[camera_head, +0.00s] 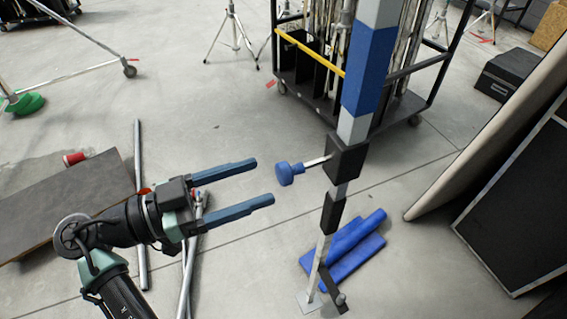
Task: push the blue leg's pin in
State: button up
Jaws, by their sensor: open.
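The blue leg (370,68) is a light metal post with a blue band, running from the top of the view down to a foot plate. A black block (345,158) sits around it about mid-height. The pin (291,172) has a blue knob and a metal shaft, and it sticks out to the left of the block with shaft showing between knob and block. My gripper (265,181) is open and empty, its two blue-grey fingers pointing right. In the picture the fingertips lie just left of the knob, one above and one below its level; the depth gap I cannot tell.
A wheeled black rack (420,68) with a yellow bar stands behind the leg. Blue pads (345,247) lie by its foot. Dark panels (520,200) lean at the right. Metal tubes (140,205) and a brown board (75,200) lie on the floor at left.

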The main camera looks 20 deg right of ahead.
aim_at(279, 174)
jog(key=d, duration=0.6)
jog(key=shift+w+p, duration=0.1)
jog(key=shift+p, duration=0.3)
jog(key=shift+c, duration=0.3)
grip_shut()
dwell(0.5)
jog(key=shift+d, duration=0.1)
